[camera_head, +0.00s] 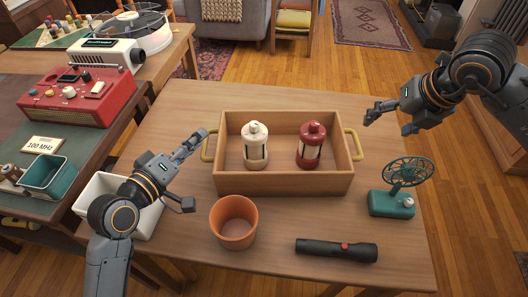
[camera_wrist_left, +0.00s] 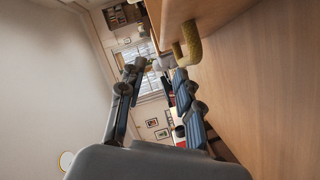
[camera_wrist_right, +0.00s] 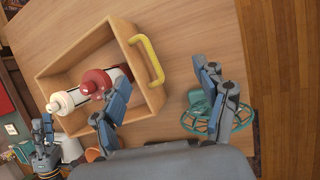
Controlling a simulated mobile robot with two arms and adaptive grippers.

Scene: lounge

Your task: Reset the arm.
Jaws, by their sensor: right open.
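My left gripper (camera_head: 190,171) is open and empty at the left of the wooden tray (camera_head: 285,183), near its left yellow handle. In the left wrist view its fingers (camera_wrist_left: 157,75) stand apart, with a yellow handle beyond them. My right gripper (camera_head: 388,119) is open and empty, above and right of the tray's right handle. In the right wrist view its fingers (camera_wrist_right: 163,90) are spread, with nothing between them.
A terracotta pot (camera_head: 233,222), a black flashlight (camera_head: 336,250) and a teal fan (camera_head: 392,203) stand or lie around the tray. A white bin (camera_head: 146,222) is partly hidden by my left arm. A red radio (camera_head: 76,96) is on the left table. The table behind the tray is clear.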

